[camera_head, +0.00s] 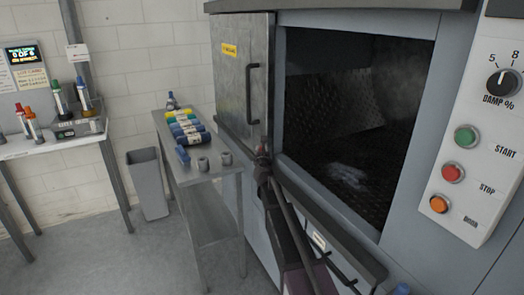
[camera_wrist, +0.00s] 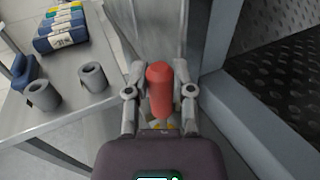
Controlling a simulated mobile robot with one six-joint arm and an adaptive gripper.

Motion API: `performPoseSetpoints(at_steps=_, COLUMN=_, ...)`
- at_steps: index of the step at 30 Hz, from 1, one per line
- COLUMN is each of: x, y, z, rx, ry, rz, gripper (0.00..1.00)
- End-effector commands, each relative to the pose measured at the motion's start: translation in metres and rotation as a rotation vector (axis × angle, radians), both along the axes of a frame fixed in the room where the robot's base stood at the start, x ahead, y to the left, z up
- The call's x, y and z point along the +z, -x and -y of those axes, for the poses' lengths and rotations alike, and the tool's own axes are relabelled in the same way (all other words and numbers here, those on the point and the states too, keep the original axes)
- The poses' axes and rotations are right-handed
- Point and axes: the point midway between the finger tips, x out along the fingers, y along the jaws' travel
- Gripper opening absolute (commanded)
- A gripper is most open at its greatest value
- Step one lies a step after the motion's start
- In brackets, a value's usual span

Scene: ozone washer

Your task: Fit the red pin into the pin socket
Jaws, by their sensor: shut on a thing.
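The red pin (camera_wrist: 160,88) stands between the two fingers of my gripper (camera_wrist: 159,76) in the wrist view, with its rounded red end showing. My gripper is shut on it. In the head view my gripper (camera_head: 262,160) is small and dark beside the left edge of the washer opening, near the open door's lower corner. I cannot pick out the pin socket for certain in either view; the gripper and pin may hide it.
The open washer door (camera_head: 243,85) and dark chamber (camera_head: 355,120) are close to my gripper. A metal side table (camera_head: 208,172) at left holds two grey hollow cylinders (camera_wrist: 93,77), a blue block (camera_head: 182,155) and several coloured packs. A grey bin (camera_head: 148,182) stands on the floor.

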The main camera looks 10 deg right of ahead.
Motion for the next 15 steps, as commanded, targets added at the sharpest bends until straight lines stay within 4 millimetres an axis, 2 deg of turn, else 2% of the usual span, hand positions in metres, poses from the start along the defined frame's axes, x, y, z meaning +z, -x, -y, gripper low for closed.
performPoseSetpoints(at_steps=15, x=-0.0101, y=0.0, z=0.0, rx=0.0, ry=0.0, rz=0.0, gripper=0.0)
